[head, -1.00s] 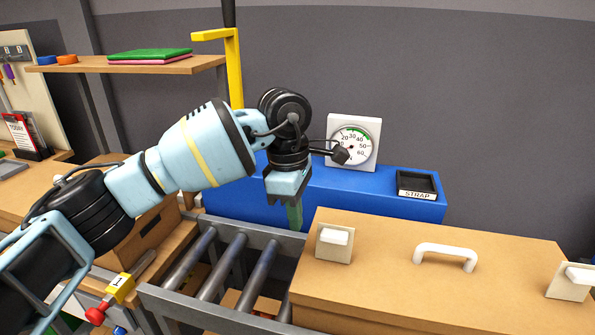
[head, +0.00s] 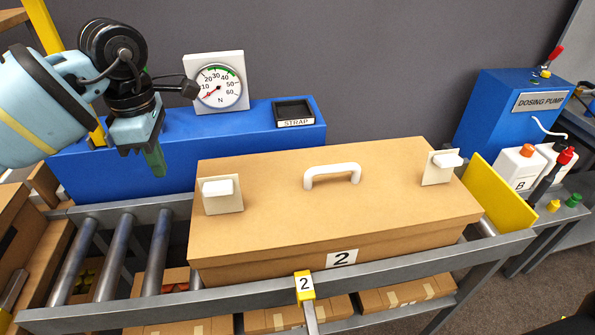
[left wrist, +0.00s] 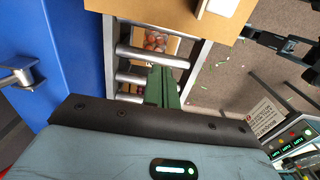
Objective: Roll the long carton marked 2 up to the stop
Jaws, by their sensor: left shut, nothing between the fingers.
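The long brown carton marked 2 (head: 330,200) lies on the roller conveyor (head: 115,258), with a white handle and two white latches on top. The yellow stop plate (head: 503,195) stands at the conveyor's right end. A narrow gap with a roller shows between the carton's right end and the stop. My left gripper (head: 155,162) is shut and empty, its green fingers pointing down beside the carton's left end, apart from it in the picture. Those fingers also show over the rollers in the left wrist view (left wrist: 161,85). My right gripper is not seen in the head view.
A blue bench (head: 350,133) with a dial gauge (head: 218,85) and a STRAP tray (head: 294,112) runs behind the conveyor. A yellow 2 marker (head: 304,286) is on the front rail. A dosing pump (head: 510,110) and white bottles (head: 520,167) stand beyond the stop. Rollers left of the carton are bare.

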